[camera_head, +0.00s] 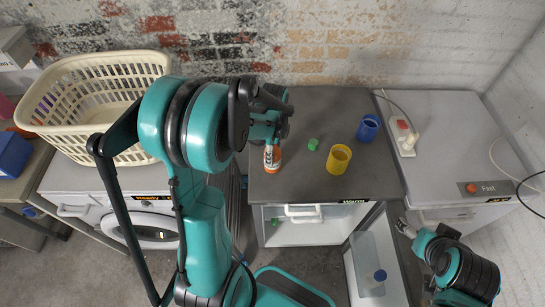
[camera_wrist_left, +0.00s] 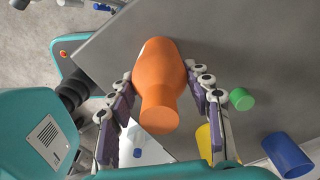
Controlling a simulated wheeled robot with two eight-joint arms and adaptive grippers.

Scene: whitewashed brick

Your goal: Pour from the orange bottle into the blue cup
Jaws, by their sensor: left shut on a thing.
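The orange bottle (camera_head: 272,163) is at the left part of the dark counter top, partly hidden by my left gripper (camera_head: 277,135). In the left wrist view the bottle (camera_wrist_left: 160,75) sits between the two fingers of my left gripper (camera_wrist_left: 163,100), which is shut on it. I cannot tell whether its base touches the counter. The blue cup (camera_head: 368,128) stands upright on the counter to the right, apart from the bottle; it also shows in the left wrist view (camera_wrist_left: 287,155). My right gripper (camera_head: 405,228) is low at the right by the open door, its jaws unclear.
A yellow cup (camera_head: 339,160) and a small green cylinder (camera_head: 313,144) stand between bottle and blue cup. The counter (camera_head: 290,187) tops a cabinet whose door (camera_head: 385,262) hangs open. A cream laundry basket (camera_head: 95,75) is at left, a power strip (camera_head: 403,133) at right.

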